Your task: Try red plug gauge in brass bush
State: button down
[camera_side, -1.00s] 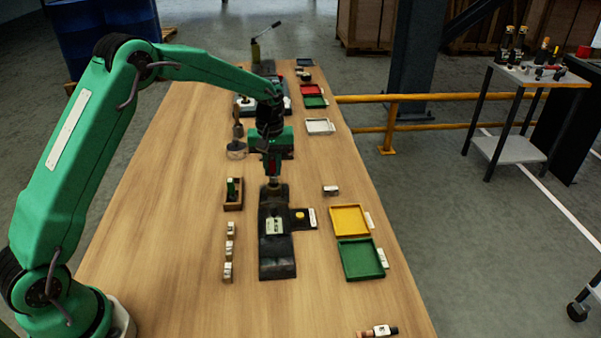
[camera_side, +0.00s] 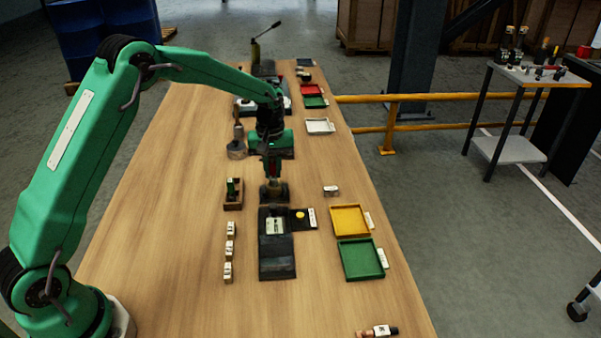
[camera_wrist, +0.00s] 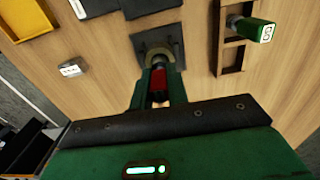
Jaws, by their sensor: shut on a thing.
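My gripper (camera_side: 272,179) points down over a small black pad (camera_side: 284,195). It is shut on the red plug gauge (camera_wrist: 159,84), whose red handle shows between the fingers in the wrist view. The brass bush (camera_wrist: 174,50), a tan ring, stands on the black pad (camera_wrist: 145,40), directly at the fingertips. The gauge's lower end is hidden, so I cannot tell how far it is in the bush.
A wooden holder (camera_side: 233,206) with a green gauge (camera_side: 231,188) stands left of the pad. A black fixture (camera_side: 277,262) lies nearer. A yellow tray (camera_side: 350,220) and a green tray (camera_side: 360,259) lie right. Several small labelled blocks (camera_side: 229,248) line the left.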

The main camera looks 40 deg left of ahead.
jog(key=shift+f, duration=1)
dwell(1.5)
jog(key=shift+r, duration=2.4)
dwell(1.3)
jog(key=shift+r, duration=1.9)
